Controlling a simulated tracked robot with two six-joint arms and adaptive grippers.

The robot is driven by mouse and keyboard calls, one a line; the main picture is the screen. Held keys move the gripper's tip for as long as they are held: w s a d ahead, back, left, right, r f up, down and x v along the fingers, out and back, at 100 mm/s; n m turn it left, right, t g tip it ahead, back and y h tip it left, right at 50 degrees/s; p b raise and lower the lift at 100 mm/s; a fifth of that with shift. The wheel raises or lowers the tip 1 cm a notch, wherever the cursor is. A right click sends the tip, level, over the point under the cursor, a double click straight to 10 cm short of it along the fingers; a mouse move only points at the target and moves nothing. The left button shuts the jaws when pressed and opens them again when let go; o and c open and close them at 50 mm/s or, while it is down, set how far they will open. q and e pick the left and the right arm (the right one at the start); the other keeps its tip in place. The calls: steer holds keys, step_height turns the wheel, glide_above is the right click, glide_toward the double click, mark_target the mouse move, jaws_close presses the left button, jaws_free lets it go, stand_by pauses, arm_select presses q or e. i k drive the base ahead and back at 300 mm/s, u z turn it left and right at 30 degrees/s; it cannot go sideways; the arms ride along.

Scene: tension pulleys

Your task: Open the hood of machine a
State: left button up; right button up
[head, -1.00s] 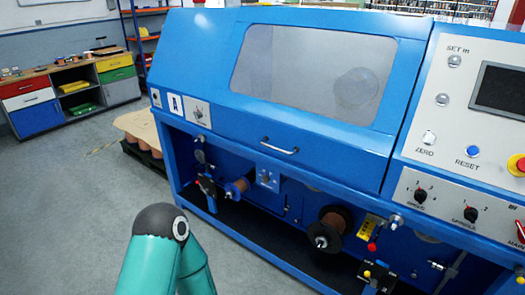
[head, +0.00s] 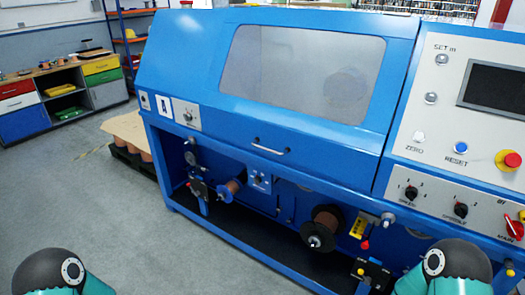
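The blue machine fills the middle and right of the head view. Its sloped hood (head: 225,122) is down, with a clear window (head: 290,75) in it. A small metal handle (head: 271,148) sits near the hood's lower edge. A teal and black part of my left arm shows at the bottom left, and a similar part of my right arm at the bottom right. Both are in front of the machine and apart from the handle. Neither gripper is visible.
A control panel (head: 440,150) with a screen, buttons and knobs is on the right. Spools (head: 327,222) sit in the open bay below the hood. A cabinet with coloured drawers (head: 102,66) stands at the far left. Grey floor is clear at the left.

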mark_target(351, 155)
steer(key=u, duration=0.1)
steer(key=i, duration=1)
steer(key=z, duration=0.1)
